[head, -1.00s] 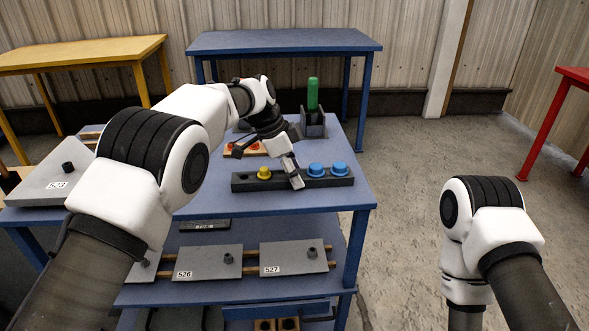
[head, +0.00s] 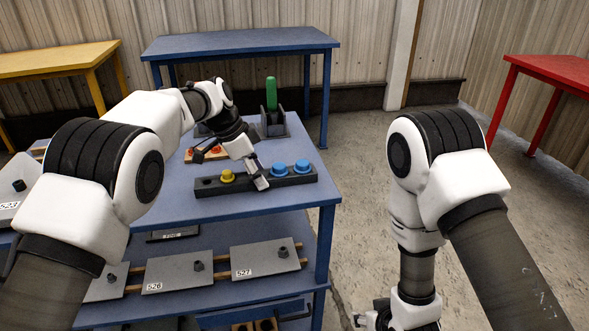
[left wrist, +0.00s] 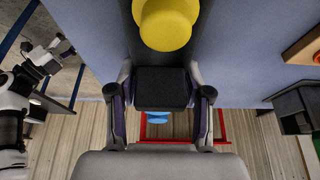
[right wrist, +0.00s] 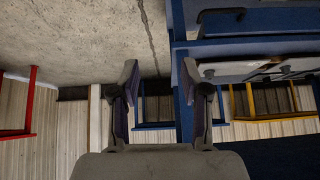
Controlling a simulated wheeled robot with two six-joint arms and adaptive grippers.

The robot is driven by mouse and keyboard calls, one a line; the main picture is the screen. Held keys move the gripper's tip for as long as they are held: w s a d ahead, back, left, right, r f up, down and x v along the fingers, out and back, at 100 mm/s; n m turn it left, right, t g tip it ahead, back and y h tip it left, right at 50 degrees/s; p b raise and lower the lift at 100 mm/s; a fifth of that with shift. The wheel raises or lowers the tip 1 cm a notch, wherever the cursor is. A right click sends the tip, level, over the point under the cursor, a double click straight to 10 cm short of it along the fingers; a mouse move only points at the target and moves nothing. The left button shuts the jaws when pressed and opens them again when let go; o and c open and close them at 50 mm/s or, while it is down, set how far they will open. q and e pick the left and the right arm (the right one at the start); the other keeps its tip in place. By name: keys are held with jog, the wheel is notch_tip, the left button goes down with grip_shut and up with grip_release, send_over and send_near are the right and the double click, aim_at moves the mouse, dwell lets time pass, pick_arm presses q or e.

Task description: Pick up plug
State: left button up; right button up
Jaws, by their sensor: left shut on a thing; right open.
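A dark rack (head: 208,188) lies near the front edge of the blue table, with a yellow plug (head: 227,175) on its left and two blue plugs, one of them (head: 279,169) nearer my gripper, on its right. My left gripper (head: 261,182) points down at the rack between the yellow and blue plugs. In the left wrist view it is shut on a black square block (left wrist: 162,88), seemingly a black plug; whether it is clear of the rack I cannot tell. The yellow plug (left wrist: 166,22) is close by there. My right gripper (right wrist: 159,75) is open and empty, away from the table.
A green-handled tool stands in a grey holder (head: 274,123) behind the rack. Grey plates, one marked 527 (head: 265,257), lie on the lower shelf.

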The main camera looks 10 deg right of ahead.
jog(key=w+a+r+n+t+y, duration=0.1)
jog(key=w+a+r+t, duration=0.15)
jog(key=w+r, duration=0.35)
jog(key=w+a+r+t+y, duration=0.1)
jog(key=w+a+r+t, duration=0.15)
jog(key=w+r, duration=0.4)
jog(key=n+t+y, duration=0.2)
jog(key=t, duration=0.2)
send_near(305, 166)
jog(key=x, duration=1.1)
jog(key=shift+w, duration=0.3)
jog(key=c, duration=0.6)
